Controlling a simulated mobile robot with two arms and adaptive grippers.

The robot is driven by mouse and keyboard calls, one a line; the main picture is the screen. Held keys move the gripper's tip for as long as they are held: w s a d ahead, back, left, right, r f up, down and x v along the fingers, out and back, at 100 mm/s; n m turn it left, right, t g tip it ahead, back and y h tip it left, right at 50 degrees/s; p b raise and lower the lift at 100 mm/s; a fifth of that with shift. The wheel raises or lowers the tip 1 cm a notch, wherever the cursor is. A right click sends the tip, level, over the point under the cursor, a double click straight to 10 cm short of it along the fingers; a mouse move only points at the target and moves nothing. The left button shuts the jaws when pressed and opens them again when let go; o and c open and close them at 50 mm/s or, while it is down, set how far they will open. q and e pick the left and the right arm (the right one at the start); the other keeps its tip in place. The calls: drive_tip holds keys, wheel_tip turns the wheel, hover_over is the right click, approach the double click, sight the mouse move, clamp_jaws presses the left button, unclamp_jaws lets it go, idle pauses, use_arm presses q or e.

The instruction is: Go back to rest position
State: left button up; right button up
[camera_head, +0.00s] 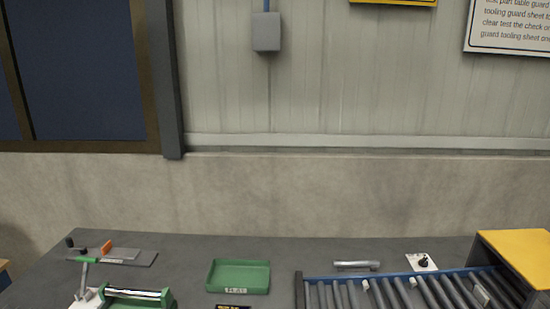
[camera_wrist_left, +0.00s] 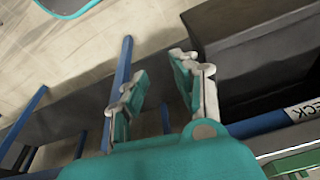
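My left gripper (camera_wrist_left: 155,78) shows in the left wrist view, with teal and pale grey fingers. Its two fingers stand apart with nothing between them. Neither of my grippers shows in the head view, and my right gripper is in neither view.
In the head view a grey table (camera_head: 180,262) holds a green tray (camera_head: 239,276), a roller rack (camera_head: 405,291) at the right and a green-handled fixture (camera_head: 133,295) at the left. A yellow-topped box (camera_head: 520,242) stands far right. Blue bars (camera_wrist_left: 120,75) and a dark bin (camera_wrist_left: 260,55) lie near my left gripper.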

use_arm(q)
drive_tip(key=s+f+g+b, duration=0.1)
drive_tip(key=s+f, duration=0.2)
drive_tip(key=f, duration=0.8)
drive_tip(key=s+f, duration=0.4)
drive_tip(key=f, duration=0.7)
drive_tip(key=s+a+f+g+b, duration=0.1)
drive_tip(key=s+a+f, duration=0.2)
drive_tip(key=s+f, duration=0.7)
drive_tip(key=s, duration=0.3)
drive_tip(key=shift+a+f, duration=0.15)
drive_tip(key=shift+f, duration=0.15)
